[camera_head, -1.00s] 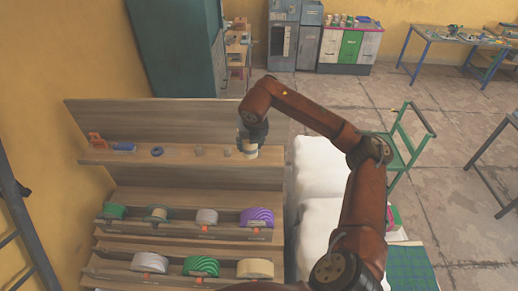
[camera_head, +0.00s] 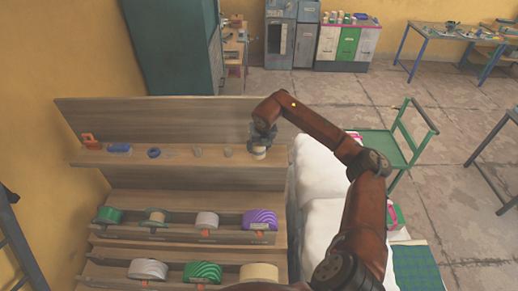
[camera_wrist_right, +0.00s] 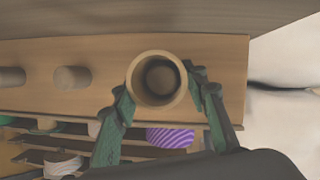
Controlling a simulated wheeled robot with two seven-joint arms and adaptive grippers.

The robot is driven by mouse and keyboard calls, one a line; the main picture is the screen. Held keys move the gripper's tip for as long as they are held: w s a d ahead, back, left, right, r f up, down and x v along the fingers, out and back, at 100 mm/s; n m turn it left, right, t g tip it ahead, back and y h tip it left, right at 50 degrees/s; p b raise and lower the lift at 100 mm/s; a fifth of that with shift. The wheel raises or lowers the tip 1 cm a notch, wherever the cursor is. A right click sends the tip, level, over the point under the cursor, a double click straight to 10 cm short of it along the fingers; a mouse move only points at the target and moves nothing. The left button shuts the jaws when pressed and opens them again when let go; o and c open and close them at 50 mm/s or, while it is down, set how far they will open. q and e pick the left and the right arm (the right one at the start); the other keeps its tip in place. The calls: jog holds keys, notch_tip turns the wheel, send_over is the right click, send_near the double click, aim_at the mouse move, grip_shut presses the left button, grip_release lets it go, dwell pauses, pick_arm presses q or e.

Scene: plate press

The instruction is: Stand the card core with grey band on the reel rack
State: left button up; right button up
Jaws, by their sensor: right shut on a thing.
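My right gripper (camera_wrist_right: 162,95) is shut on the card core (camera_wrist_right: 136,92), a tan tube seen end-on in the right wrist view. In the head view the core (camera_head: 258,154) is small and pale, at the right end of the upper shelf of the reel rack (camera_head: 180,162). A dark round shape shows inside the core; I cannot tell whether it is a peg. I cannot make out the grey band, or whether the core touches the shelf. Two bare pegs (camera_wrist_right: 72,77) stand to its left. My left gripper is not in view.
A blue ring (camera_head: 154,153), a blue item (camera_head: 119,148) and an orange item (camera_head: 90,141) sit further left on the shelf. Several tape reels fill the lower tiers, including a purple one (camera_head: 260,219). White sacks (camera_head: 318,170) lie right of the rack; a back board rises behind.

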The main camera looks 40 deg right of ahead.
jog(key=shift+d, duration=0.1)
jog(key=shift+s+r, duration=0.1)
jog(key=shift+s, duration=0.15)
jog(key=o, duration=1.1)
jog(key=shift+w, duration=0.1)
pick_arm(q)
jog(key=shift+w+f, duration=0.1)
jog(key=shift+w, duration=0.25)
pick_arm(e)
jog(key=shift+o, duration=0.2)
